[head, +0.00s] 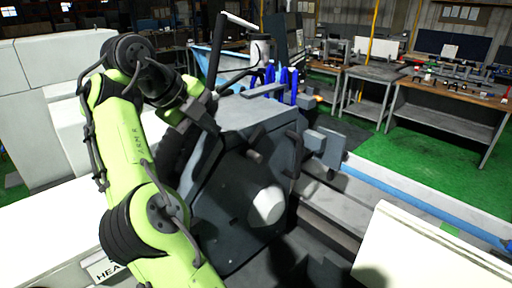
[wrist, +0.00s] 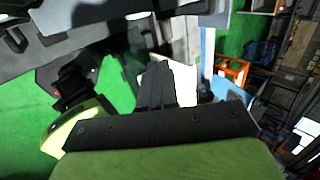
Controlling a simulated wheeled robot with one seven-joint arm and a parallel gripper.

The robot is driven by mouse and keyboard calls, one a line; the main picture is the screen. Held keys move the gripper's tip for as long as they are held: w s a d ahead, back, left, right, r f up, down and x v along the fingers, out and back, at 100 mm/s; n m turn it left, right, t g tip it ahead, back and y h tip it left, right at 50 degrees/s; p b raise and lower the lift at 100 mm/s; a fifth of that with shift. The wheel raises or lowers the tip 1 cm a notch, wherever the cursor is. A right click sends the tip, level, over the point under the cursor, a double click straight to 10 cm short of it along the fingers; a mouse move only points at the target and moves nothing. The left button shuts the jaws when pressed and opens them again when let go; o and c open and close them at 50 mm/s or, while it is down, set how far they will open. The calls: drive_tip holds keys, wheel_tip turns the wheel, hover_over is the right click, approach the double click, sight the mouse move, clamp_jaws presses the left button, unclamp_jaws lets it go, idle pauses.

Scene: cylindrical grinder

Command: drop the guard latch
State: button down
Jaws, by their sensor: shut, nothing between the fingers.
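The grinder's dark grey housing (head: 245,170) stands in the middle of the head view, with a pale round disc (head: 267,205) on its front face. A short round peg (head: 254,156) sticks out above the disc. I cannot tell which part is the guard latch. My gripper (head: 208,118) is at the housing's upper left, partly hidden by my own wrist; contact cannot be told. In the wrist view my gripper (wrist: 168,68) has its dark fingers together and empty, pointing up the picture.
A long pale-ended bar (head: 238,20) and a curved hose rise behind the housing. Blue bottles (head: 283,84) stand behind it. A white panel (head: 425,250) is at front right. Workbenches (head: 447,110) line the back right, with open green floor (head: 410,165) before them.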

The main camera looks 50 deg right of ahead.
sight(251, 157)
drive_tip(key=x, duration=0.9)
drive_tip(key=b+x, duration=0.1)
drive_tip(key=x, duration=0.4)
drive_tip(key=shift+d+r, duration=0.15)
drive_tip(key=shift+d, duration=0.25)
drive_tip(key=shift+f+h+b, duration=0.35)
drive_tip(key=shift+h+b, duration=0.05)
drive_tip(key=shift+b, duration=0.45)
